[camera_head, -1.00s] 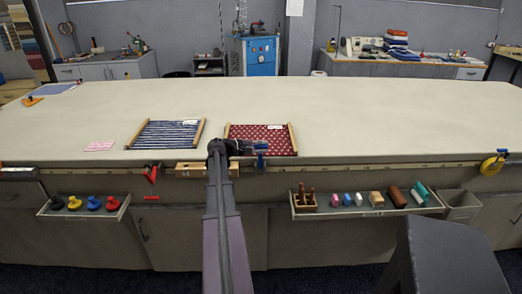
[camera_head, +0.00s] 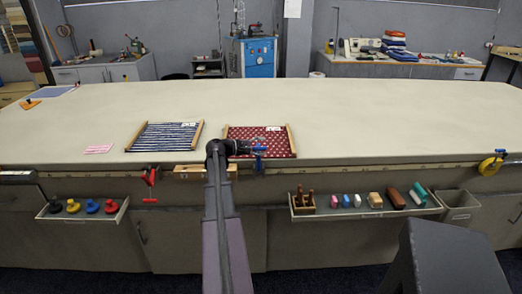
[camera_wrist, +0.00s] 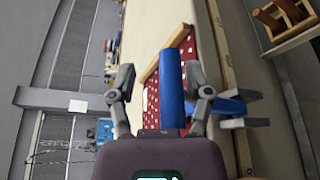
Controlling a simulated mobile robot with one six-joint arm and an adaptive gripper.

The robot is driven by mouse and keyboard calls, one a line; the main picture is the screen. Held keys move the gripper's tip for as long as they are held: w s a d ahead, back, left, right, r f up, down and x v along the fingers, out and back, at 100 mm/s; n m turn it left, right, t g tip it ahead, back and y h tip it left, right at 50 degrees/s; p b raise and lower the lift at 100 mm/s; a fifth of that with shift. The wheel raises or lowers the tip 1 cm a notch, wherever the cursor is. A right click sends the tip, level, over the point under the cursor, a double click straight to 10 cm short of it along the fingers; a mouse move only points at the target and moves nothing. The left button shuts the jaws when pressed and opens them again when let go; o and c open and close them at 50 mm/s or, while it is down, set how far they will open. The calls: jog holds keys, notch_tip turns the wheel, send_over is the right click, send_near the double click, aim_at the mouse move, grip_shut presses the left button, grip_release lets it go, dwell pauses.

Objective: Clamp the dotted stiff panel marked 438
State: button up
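The dotted panel (camera_head: 275,137) is dark red with white dots and has wooden side bars. It lies near the table's front edge; its tag is too small to read. In the wrist view its red surface (camera_wrist: 151,104) shows behind a blue clamp (camera_wrist: 171,85). The blue clamp (camera_head: 259,162) is at the panel's front edge by the table edge; whether it grips the panel is unclear. My gripper (camera_wrist: 162,78) has a finger on each side of the clamp's blue bar. A gap shows at the left finger; the right finger is close to the bar, contact unclear.
A blue striped panel (camera_head: 165,136) lies left of the dotted one, with a pink card (camera_head: 98,149) beyond it. A red clamp (camera_head: 151,177) hangs at the table front. Trays with knobs (camera_head: 82,209) and blocks (camera_head: 366,204) sit below.

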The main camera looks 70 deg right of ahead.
jog(key=shift+w+d, duration=0.15)
jog(key=shift+w, duration=0.05)
jog(key=shift+w, duration=0.1)
jog(key=p+v, duration=0.3)
jog(key=v, duration=1.2)
jog(key=shift+w+a, duration=0.2)
jog(key=shift+a, duration=0.1)
dwell(1.6)
jog(key=shift+r, duration=0.1)
dwell(0.7)
